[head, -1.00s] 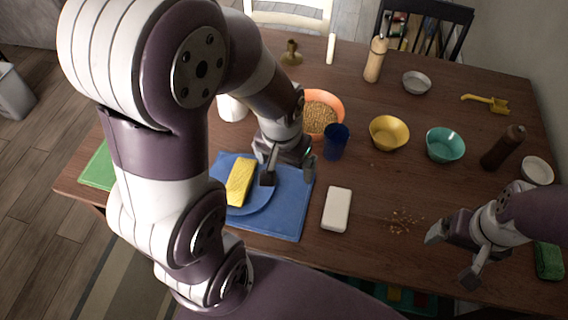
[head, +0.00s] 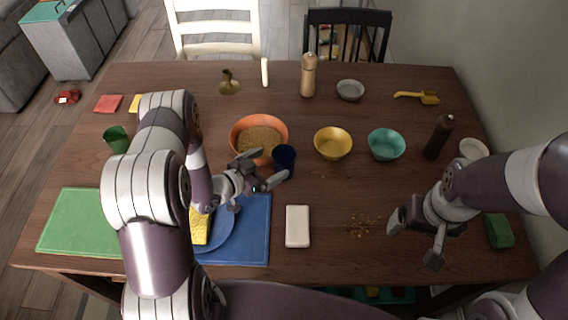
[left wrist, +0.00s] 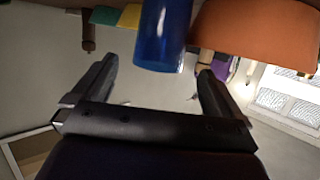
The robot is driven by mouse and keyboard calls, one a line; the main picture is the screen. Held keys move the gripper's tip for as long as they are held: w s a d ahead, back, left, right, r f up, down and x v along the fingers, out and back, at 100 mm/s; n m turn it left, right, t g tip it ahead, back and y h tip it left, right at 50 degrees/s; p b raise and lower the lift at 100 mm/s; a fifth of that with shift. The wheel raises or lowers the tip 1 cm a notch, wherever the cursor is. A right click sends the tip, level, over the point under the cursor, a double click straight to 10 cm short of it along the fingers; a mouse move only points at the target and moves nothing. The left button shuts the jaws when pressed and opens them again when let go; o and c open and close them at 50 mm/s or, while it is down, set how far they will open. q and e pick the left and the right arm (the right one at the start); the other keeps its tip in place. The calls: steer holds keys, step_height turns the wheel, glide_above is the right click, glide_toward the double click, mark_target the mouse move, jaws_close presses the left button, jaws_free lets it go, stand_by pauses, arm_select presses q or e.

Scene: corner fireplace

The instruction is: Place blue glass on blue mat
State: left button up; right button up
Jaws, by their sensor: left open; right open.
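The blue glass (head: 285,163) stands upright on the table beside the orange bowl. The blue mat (head: 257,240) lies at the front edge, with a blue plate (head: 226,240) and a yellow sponge (head: 199,226) on it. My left gripper (head: 266,168) is open just left of the glass, its fingers pointing toward it. In the left wrist view the glass (left wrist: 163,35) shows between the open fingers, toward their tips; I cannot tell whether it touches either. My right gripper (head: 413,243) is open and empty at the table's right front.
The orange bowl (head: 240,133) of grain is close behind my left gripper. Yellow (head: 333,145) and teal (head: 386,146) bowls stand right of the glass. A white block (head: 298,226) lies right of the mat. A green mat (head: 80,222) is at left.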

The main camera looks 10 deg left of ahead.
mark_target(291, 152)
arm_select(q)
steer(key=p+x, duration=0.1)
steer(key=x, duration=0.5)
steer(key=shift+d, duration=0.15)
steer(key=shift+w+d, duration=0.1)
steer(key=shift+w, duration=0.15)
steer(key=shift+s, duration=0.1)
steer(key=c, duration=1.3)
steer(key=shift+r, duration=2)
steer(key=s+d+r+b, duration=0.1)
steer(key=s+d+r, duration=0.2)
steer(key=d+r, duration=0.55)
steer(key=s+a+f+n+y, duration=0.2)
steer(key=a+f, duration=0.1)
steer(key=a, duration=0.1)
steer(key=s+a+f+n+t+y, duration=0.1)
steer(key=s+a+f+n+y, duration=0.1)
steer(key=a, duration=0.3)
steer(key=s+a+f+n+t+y, duration=0.1)
steer(key=s+a+f+n+y, duration=0.1)
steer(key=a+f+y, duration=0.2)
steer(key=shift+a+f+n, duration=0.2)
steer(key=shift+a+n, duration=0.2)
steer(key=shift+a, duration=0.15)
